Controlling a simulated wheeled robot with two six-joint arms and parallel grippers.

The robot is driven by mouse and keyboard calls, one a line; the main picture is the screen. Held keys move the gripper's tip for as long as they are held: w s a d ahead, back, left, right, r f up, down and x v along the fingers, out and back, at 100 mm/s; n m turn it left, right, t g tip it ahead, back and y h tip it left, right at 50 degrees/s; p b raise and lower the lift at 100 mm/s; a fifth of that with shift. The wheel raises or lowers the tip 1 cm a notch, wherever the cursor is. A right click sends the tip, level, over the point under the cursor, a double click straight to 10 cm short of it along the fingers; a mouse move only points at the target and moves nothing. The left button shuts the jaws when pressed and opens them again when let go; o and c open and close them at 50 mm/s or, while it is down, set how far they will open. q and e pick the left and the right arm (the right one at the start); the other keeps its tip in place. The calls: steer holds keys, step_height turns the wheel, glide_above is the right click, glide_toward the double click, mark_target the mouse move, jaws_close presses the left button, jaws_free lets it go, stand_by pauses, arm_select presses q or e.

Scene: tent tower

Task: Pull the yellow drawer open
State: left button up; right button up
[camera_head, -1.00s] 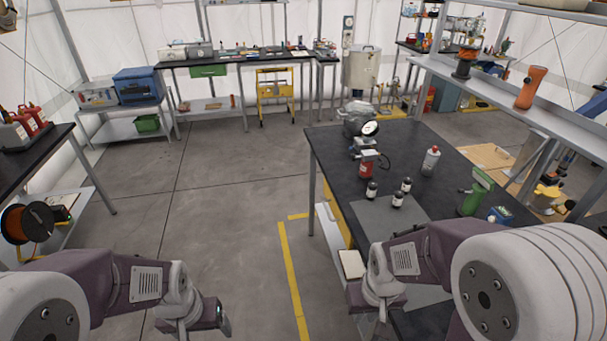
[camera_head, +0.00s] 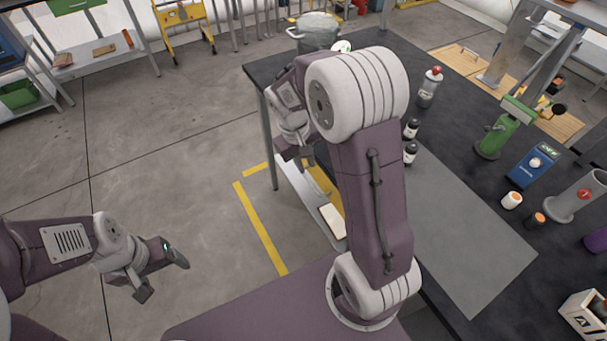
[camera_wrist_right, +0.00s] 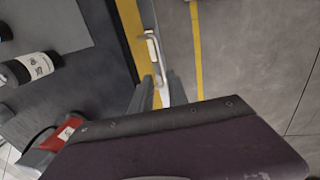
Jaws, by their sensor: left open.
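The yellow drawer (camera_head: 326,184) is under the dark workbench, mostly hidden behind my right arm in the head view. In the right wrist view its yellow front (camera_wrist_right: 129,32) shows with a pale bar handle (camera_wrist_right: 152,50). My right gripper (camera_wrist_right: 161,88) has its two fingers apart, with the lower end of the handle in line with the gap. I cannot tell whether they touch it. In the head view my right gripper (camera_head: 300,160) is beside the bench's left edge. My left gripper (camera_head: 162,276) is open and empty above the floor at the lower left.
The workbench (camera_head: 415,60) carries dark bottles (camera_head: 410,153), a grey mat (camera_head: 475,240), a green stand (camera_head: 497,132) and a blue device (camera_head: 533,165). A white shelf (camera_head: 300,190) is low beside the drawer. The floor (camera_head: 170,140) left of the bench is clear.

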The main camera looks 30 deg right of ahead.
mark_target(311, 183)
steer(key=f, duration=0.3)
steer(key=d+f+b, duration=0.1)
steer(key=f, duration=0.5)
steer(key=shift+d+b, duration=0.3)
steer(key=shift+b, duration=0.05)
jaws_close()
steer(key=shift+r, duration=0.1)
stand_by(0.8)
